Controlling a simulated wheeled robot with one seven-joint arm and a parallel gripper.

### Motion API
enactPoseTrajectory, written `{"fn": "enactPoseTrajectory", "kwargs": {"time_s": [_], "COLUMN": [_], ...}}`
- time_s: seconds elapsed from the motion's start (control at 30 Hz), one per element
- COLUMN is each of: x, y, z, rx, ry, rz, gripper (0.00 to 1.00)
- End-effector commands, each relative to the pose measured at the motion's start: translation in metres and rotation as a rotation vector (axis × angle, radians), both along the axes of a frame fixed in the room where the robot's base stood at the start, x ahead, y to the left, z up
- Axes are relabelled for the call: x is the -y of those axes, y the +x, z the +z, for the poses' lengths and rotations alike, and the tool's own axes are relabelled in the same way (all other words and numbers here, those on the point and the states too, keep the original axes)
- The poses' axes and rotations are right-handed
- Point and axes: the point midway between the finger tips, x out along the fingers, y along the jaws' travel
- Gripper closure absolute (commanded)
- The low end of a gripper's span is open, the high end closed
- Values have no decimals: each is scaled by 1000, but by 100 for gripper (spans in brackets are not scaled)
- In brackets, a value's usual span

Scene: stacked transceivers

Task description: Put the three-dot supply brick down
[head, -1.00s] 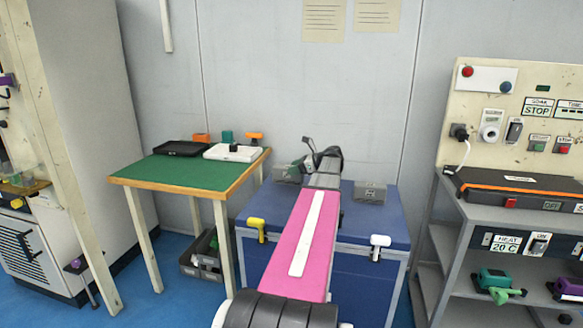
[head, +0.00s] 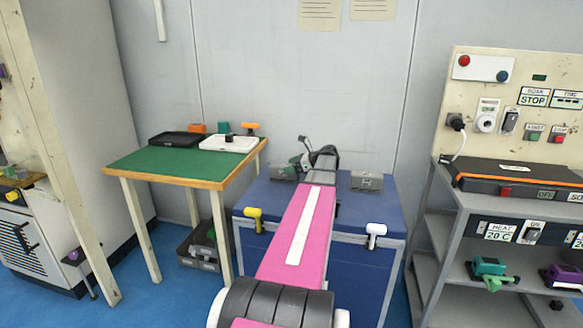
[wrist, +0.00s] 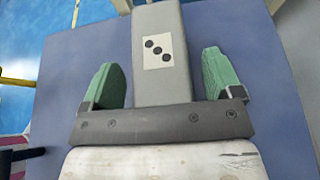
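The three-dot supply brick, a grey block with a white label bearing three dark dots (wrist: 158,50), lies between my gripper's fingers in the wrist view. My gripper (wrist: 168,82) has green finger pads, one on each side of the brick, with a visible gap on both sides. The blue chest top (wrist: 65,85) spreads below them. In the head view my gripper (head: 300,161) is over the blue chest (head: 350,215), partly hidden by my arm. I cannot tell the three-dot brick apart there.
A grey block (head: 367,181) stands on the chest to the right of my arm, and another (head: 283,172) to the left. A green-topped table (head: 180,165) with trays stands left. A grey shelf unit (head: 440,215) with a control panel is at the right.

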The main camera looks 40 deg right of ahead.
Motion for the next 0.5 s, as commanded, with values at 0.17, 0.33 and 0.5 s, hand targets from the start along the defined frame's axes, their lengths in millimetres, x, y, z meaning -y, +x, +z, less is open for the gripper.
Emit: {"fn": "enactPoseTrajectory", "kwargs": {"time_s": [0.17,0.33,0.5], "x": [0,5,23], "y": [0,-6,-28], "z": [0,6,17], "rx": [0,0,0], "ry": [0,0,-1], "rz": [0,-1,-2], "gripper": [15,15,15]}}
